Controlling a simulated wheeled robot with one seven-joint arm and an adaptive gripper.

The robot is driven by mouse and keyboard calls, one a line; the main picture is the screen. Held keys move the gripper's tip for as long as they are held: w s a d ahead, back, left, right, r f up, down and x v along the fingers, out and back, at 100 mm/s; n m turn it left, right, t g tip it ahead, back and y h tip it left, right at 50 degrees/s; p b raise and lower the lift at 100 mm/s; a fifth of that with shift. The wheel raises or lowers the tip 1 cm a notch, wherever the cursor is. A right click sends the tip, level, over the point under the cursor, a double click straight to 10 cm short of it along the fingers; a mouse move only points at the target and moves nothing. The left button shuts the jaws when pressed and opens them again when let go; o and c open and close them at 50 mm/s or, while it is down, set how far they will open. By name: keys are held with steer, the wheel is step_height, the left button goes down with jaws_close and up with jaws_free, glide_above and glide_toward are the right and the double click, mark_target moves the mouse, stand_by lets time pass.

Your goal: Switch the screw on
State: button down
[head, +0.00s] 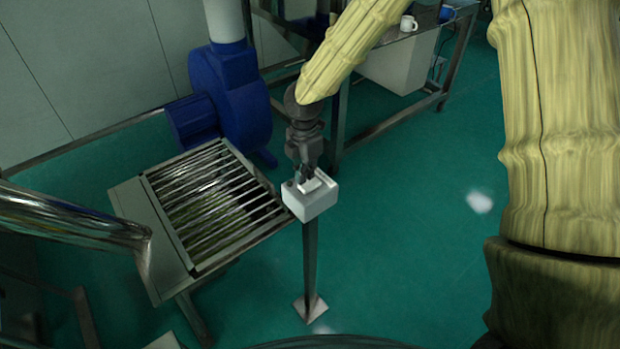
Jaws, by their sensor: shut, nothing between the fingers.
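A small white control box (310,203) stands on a dark metal post with a square foot on the green floor. Small controls sit on its top, but they are too small to tell apart, and my gripper hides part of them. My gripper (308,178) is dark grey and points down over the top of the box. Its fingers are closed together with nothing between them. The fingertips are at or just above the box top; I cannot tell whether they touch it. No screw can be made out clearly.
A slatted metal sieve table (212,205) stands just left of the box. A blue blower (228,95) is behind it. A shiny metal pipe (75,222) enters from the left. A metal table with a white mug (408,23) is at the back. The floor to the right is free.

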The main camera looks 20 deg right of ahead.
mark_target(305, 185)
steer(key=shift+r+p, duration=1.8)
steer(key=shift+r, duration=0.4)
steer(key=shift+f, duration=0.1)
